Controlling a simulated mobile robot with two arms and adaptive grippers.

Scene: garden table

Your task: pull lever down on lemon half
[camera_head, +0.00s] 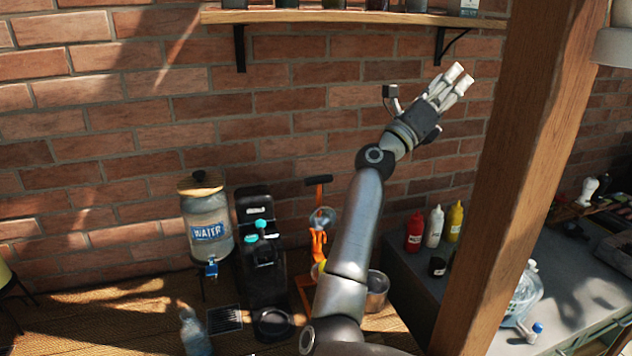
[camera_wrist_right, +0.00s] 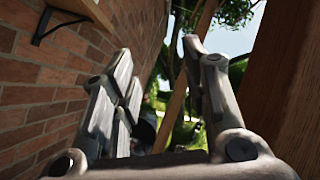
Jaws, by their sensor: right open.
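An orange citrus press (camera_head: 318,240) stands on the wooden counter against the brick wall, partly hidden behind my right forearm. Its orange lever with a dark handle (camera_head: 318,180) points up. A yellow bit (camera_head: 322,267), perhaps the lemon half, shows at the press beside my arm; most of it is hidden. My right gripper (camera_head: 458,78) is raised high in front of the wall, up and to the right of the press, well apart from it. In the right wrist view its fingers (camera_wrist_right: 165,100) are spread, with nothing between them. My left gripper is not in view.
A water dispenser (camera_head: 207,225) and a black coffee machine (camera_head: 258,240) stand left of the press. A metal pot (camera_head: 376,291) is right of it. A wooden post (camera_head: 515,170) rises at right, near my right arm. A shelf (camera_head: 350,17) hangs above. Sauce bottles (camera_head: 434,226) stand beyond the arm.

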